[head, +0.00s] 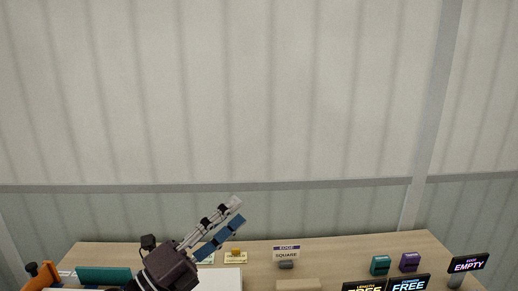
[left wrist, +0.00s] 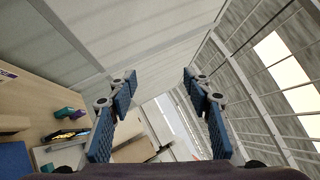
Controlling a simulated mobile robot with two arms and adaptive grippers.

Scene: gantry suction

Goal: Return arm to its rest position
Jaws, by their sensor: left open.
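My left gripper (head: 222,228) is raised over the left part of the table in the head view, pointing up and to the right. In the left wrist view my left gripper (left wrist: 160,85) shows two blue-padded fingers spread wide apart with nothing between them. The right gripper is in neither view.
A wooden table (head: 330,262) spans the bottom of the head view. On it stand a teal block (head: 380,265), a purple block (head: 410,262), a SQUARE sign (head: 286,253), FREE signs (head: 408,284) and an EMPTY sign (head: 468,264). A pale wall (head: 250,90) rises behind.

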